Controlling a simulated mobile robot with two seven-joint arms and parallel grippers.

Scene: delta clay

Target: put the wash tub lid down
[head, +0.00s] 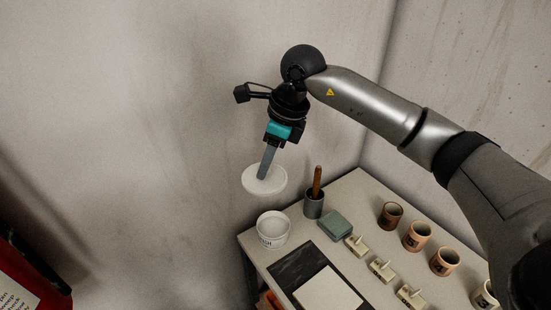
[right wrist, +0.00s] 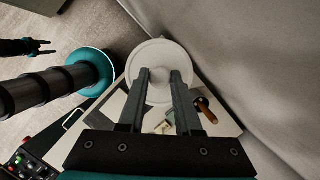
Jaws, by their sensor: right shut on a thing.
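The wash tub lid (head: 278,187) is a white round disc, held in the air by my right gripper (head: 262,177). In the right wrist view the lid (right wrist: 165,50) shows a round knob between the two fingertips of my right gripper (right wrist: 161,76), which is shut on it. The white wash tub (head: 273,231), with dark lettering on its side, stands uncovered at the table's back left corner. In the head view the lid appears just above the tub, apart from it. My left gripper (right wrist: 42,47) shows small at the left of the right wrist view, its fingers apart and empty.
The table (head: 350,188) carries a grey pot (head: 314,207) with a wooden-handled tool, a green block (head: 335,225), several brown cups (head: 416,236), small labelled stands (head: 382,269), a dark slab (head: 297,266) and a pale board (head: 328,291). A wall (head: 150,110) rises behind.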

